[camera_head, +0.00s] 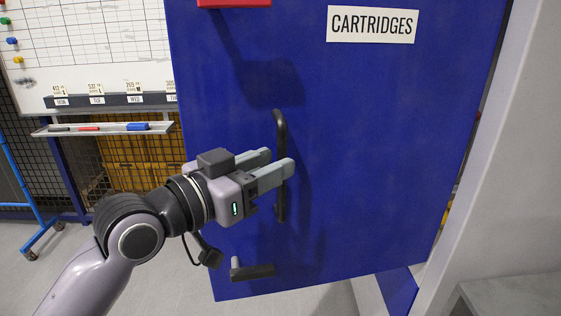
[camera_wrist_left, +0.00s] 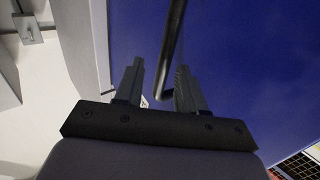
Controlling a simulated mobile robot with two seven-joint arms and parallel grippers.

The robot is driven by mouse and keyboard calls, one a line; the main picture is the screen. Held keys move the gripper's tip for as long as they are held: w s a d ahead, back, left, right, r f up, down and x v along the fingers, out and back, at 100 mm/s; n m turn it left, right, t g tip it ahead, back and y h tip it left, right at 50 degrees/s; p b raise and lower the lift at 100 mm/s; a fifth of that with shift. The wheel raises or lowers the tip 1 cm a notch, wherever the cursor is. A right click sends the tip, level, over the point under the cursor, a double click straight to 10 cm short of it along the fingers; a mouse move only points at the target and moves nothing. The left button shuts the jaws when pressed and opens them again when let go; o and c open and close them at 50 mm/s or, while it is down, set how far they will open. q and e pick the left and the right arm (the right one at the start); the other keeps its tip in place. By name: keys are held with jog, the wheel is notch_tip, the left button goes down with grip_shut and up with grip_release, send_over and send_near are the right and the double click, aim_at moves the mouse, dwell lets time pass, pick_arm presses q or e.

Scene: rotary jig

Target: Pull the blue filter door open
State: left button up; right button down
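The blue filter door (camera_head: 370,130), labelled CARTRIDGES, fills the middle of the head view. It stands at an angle, with a gap along its right edge. Its dark vertical bar handle (camera_head: 281,125) is near the door's left side. My left gripper (camera_head: 277,166) is at the handle, with one finger on each side of the bar. In the left wrist view the handle (camera_wrist_left: 171,50) runs between the spread fingers (camera_wrist_left: 160,66), with visible space beside it, so the gripper looks open around it. My right gripper is not in view.
A dark lever-like fitting (camera_head: 252,271) sits low on the door. A pale wall or frame (camera_head: 510,170) stands at the right. A whiteboard (camera_head: 95,50) with a marker tray (camera_head: 105,129) and mesh fencing are behind at the left. The floor (camera_head: 180,290) below the door looks clear.

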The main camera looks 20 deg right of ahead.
pick_arm(q)
jog(key=shift+v, duration=1.8)
jog(key=w+a+f+n+t+y, duration=0.25)
jog(key=a+f+n+y, duration=0.2)
jog(key=a+f, duration=0.55)
jog(key=w+a+f+n+t+y, duration=0.1)
jog(key=a+f+n+t+y, duration=0.35)
jog(key=f, duration=0.95)
jog(key=s+a+f+n+g+y+p, duration=0.1)
jog(key=s+a+f+y, duration=0.4)
jog(key=s+a+f, duration=1.3)
jog(key=shift+a+f+n+g+y, duration=0.4)
jog(key=shift+f+n+g, duration=0.3)
jog(key=shift+n, duration=0.2)
